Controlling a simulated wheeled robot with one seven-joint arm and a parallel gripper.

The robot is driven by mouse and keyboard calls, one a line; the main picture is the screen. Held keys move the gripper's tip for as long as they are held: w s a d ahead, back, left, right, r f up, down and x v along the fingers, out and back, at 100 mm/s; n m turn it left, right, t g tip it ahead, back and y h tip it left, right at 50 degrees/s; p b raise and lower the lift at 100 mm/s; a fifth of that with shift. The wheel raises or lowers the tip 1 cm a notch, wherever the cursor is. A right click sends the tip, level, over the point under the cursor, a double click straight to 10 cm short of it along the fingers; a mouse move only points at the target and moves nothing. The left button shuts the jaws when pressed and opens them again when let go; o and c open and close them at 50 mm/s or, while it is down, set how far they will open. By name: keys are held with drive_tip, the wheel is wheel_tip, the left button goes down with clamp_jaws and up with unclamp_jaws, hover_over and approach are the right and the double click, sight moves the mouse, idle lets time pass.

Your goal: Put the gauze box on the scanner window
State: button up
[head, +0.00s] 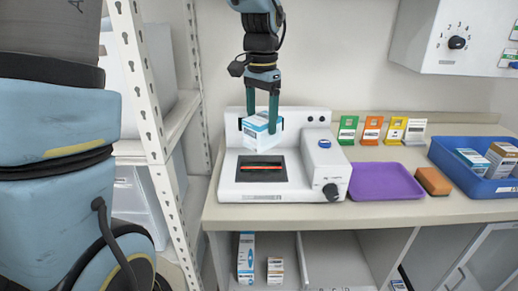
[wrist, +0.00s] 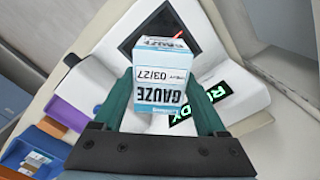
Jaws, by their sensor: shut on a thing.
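The gauze box (head: 261,133), white and light blue, is held between the green fingers of my gripper (head: 262,122). In the wrist view the box (wrist: 157,95) shows its GAUZE label and 03/27 between the fingers (wrist: 165,112). The white scanner (head: 247,194) stands on the counter. Its dark window (head: 276,177) with a red line lies below and slightly in front of the box. The box is above the window and apart from it. In the wrist view the box covers part of the dark window (wrist: 136,32), and a green lit display (wrist: 205,101) reads partly READY.
A purple tray (head: 386,183), a brown block (head: 432,181) and a blue bin (head: 469,179) with boxes are to the right on the counter. Several coloured card stands (head: 371,131) line the back. A white shelf rack (head: 142,80) stands close on the left.

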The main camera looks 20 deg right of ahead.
sight(262, 118)
drive_tip(key=shift+f+p, duration=0.65)
drive_tip(key=shift+f, duration=2.95)
drive_tip(key=shift+f, duration=0.15)
drive_tip(key=o, duration=1.3)
drive_tip(key=shift+o, duration=0.2)
wheel_tip(262, 118, up, 11)
drive_tip(key=shift+r+b, duration=0.2)
drive_tip(key=shift+b, duration=0.75)
drive_tip(key=shift+r, duration=0.5)
